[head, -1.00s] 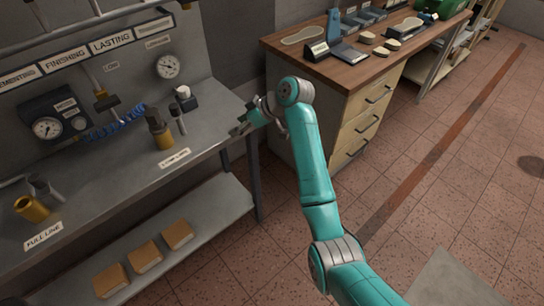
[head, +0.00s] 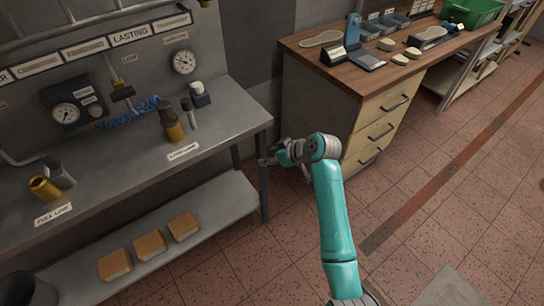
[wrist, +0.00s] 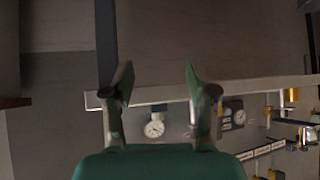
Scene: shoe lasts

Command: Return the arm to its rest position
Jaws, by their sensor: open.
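My gripper (head: 266,161) is at the end of my teal arm, off the right end of the grey bench (head: 110,185) and left of the wooden-topped drawer cabinet (head: 300,46). In the wrist view my gripper (wrist: 160,84) has its two green fingers spread apart, with nothing between them. The fingertips are small and partly unclear in the head view.
The bench holds a yellow-and-dark cylinder (head: 170,122), a yellow cup (head: 44,188) and a gauge box (head: 70,108). Several tan boxes (head: 149,245) lie on the lower shelf. The tiled floor (head: 440,200) right of my arm is open.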

